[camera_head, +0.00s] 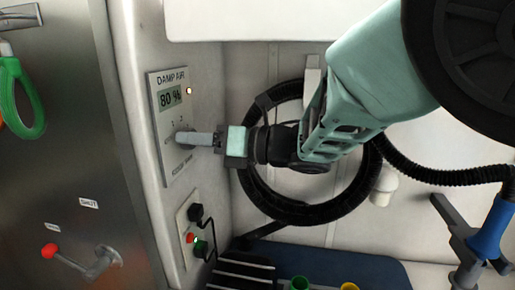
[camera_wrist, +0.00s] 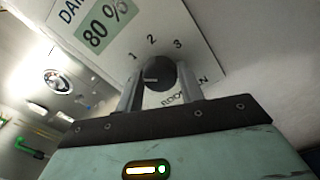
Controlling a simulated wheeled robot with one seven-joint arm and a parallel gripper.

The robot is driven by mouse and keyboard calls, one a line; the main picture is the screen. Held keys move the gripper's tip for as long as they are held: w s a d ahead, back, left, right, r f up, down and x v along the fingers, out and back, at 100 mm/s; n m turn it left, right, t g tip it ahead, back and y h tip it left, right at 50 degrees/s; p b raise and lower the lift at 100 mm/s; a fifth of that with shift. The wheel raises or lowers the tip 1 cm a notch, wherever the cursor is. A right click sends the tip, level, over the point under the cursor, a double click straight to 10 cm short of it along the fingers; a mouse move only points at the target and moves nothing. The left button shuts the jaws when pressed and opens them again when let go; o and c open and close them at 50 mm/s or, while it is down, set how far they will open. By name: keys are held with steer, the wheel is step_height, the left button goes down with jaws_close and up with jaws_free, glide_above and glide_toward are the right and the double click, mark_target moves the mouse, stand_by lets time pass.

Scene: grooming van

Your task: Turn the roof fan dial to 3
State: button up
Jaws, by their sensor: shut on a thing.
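The roof fan dial (camera_wrist: 159,72) is a dark round knob on a white wall panel (camera_head: 159,116), with 1, 2 and 3 printed around it. My gripper (camera_wrist: 158,84) is shut on the dial, one finger on each side. A short pale mark on the dial's face points left in the wrist view, not at the 3. In the head view my gripper (camera_head: 186,138) reaches the panel from the right, and its fingers mostly hide the dial. Part of the printed scale is covered.
The panel's display (camera_head: 170,97) reads 80 % under "DAMP AIR", beside a small lit lamp (camera_head: 188,90). Below is a socket plate (camera_head: 191,222) with a plug and cable. A coiled black hose (camera_head: 330,211) hangs behind my arm. A steel door with a red-knobbed lever (camera_head: 50,250) stands left.

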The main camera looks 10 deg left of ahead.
steer(key=m, duration=2.4)
steer(key=shift+m, duration=0.3)
stand_by(0.3)
steer(key=o, duration=1)
steer(key=d+b, duration=0.1)
steer(key=d, duration=0.4)
steer(key=s+d+b, duration=0.1)
steer(key=d+b, duration=0.1)
steer(key=d, duration=0.4)
steer(key=d+b, duration=0.1)
steer(key=d, duration=0.5)
steer(key=shift+s+d, duration=0.15)
steer(key=shift+d, duration=0.1)
